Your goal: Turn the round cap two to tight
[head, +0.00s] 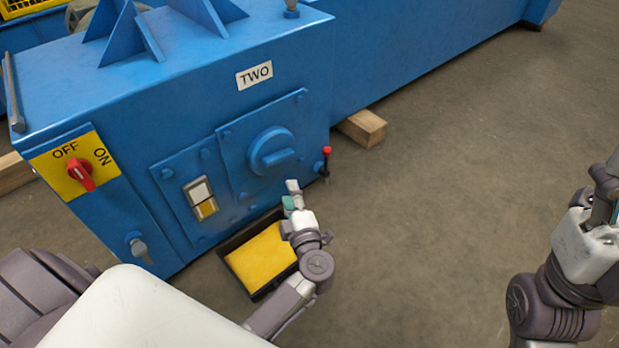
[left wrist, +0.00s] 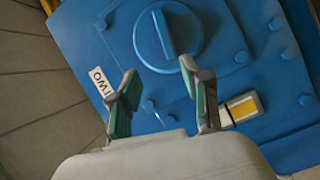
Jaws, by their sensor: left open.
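The round cap two (head: 272,152) is a blue disc with a raised bar handle, on a blue plate on the machine's front, below the label TWO (head: 254,75). In the left wrist view the cap (left wrist: 190,45) is at the top, with its bar running up and down the picture. My left gripper (head: 291,194) is in front of the machine, just below the cap in the head view. In the left wrist view its two green-padded fingers (left wrist: 158,72) are apart with nothing between them. The cap lies beyond the fingertips. My right gripper (head: 604,190) is partly cut off at the right edge.
A red OFF/ON switch (head: 81,174) on a yellow plate is at left. A sight window (head: 201,198) and a red-knobbed lever (head: 325,160) flank the cap. A black tray with a yellow pad (head: 262,258) lies below. The floor at right is clear.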

